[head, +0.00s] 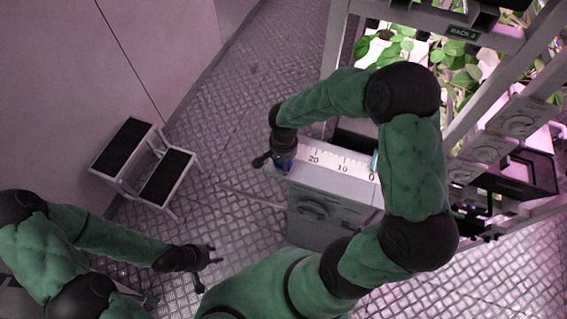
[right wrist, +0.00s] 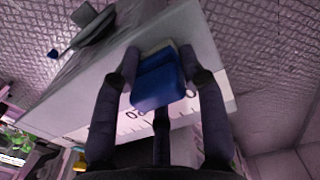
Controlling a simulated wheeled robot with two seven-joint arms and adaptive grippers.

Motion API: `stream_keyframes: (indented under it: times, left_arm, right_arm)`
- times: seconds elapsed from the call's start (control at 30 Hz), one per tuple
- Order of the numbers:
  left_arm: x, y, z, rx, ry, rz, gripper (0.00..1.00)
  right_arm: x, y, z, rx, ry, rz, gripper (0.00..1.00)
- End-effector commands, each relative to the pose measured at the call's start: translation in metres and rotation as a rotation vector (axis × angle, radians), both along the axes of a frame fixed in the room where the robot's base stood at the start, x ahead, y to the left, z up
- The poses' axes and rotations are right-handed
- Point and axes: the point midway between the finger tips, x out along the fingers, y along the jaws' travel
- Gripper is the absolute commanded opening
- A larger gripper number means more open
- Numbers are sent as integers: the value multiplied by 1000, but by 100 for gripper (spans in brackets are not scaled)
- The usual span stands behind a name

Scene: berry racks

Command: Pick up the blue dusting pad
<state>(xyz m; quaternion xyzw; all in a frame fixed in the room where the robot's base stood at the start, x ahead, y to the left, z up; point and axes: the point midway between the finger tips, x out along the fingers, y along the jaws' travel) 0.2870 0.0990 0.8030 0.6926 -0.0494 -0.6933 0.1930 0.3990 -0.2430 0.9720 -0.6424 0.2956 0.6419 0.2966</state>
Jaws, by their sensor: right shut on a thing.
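The blue dusting pad (right wrist: 158,82) has a blue face and a pale backing. In the right wrist view it sits between the fingers of my right gripper (right wrist: 160,72), which is shut on it. In the head view the pad (head: 284,165) is a small blue patch at my right gripper (head: 272,162), by the left end of the grey cabinet's top; the gripper hides part of it. I cannot tell whether the pad touches the cabinet. My left gripper (head: 212,268) is open and empty, low over the floor at the lower middle.
The grey cabinet (head: 315,215) has a white ruler strip (head: 330,163) on top. A rack of plants (head: 460,60) stands at the right. A two-step stool (head: 168,178) stands at the left by the wall. The metal floor between stool and cabinet is mostly clear.

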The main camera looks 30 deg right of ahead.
Motion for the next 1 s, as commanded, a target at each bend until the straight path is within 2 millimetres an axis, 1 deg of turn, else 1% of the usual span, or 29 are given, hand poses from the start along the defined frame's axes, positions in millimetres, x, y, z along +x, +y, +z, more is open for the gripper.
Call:
stream_keyframes:
  times: [0.23,0.37,0.47,0.6,0.67,0.73,0.9,1.0]
  left_arm:
    - [0,0,0,0,0,0,40]
    - [0,0,1,0,0,0,40]
    - [0,0,3,0,0,0,40]
    - [0,0,6,0,0,0,40]
    - [0,0,7,0,0,0,40]
    - [0,0,9,0,0,0,40]
    - [0,0,15,0,0,0,40]
    - [0,0,15,0,0,0,40]
  right_arm:
    - [0,0,0,0,1,0,9]
    - [0,0,6,-1,1,0,9]
    - [0,0,14,-1,0,0,9]
    - [0,-1,36,-2,-3,-1,9]
    - [-9,-3,44,-2,-3,-2,9]
    - [-20,-5,57,-2,-3,-1,9]
    - [-50,-12,95,-2,-6,-3,9]
    - [-72,-16,102,-2,-1,-3,9]
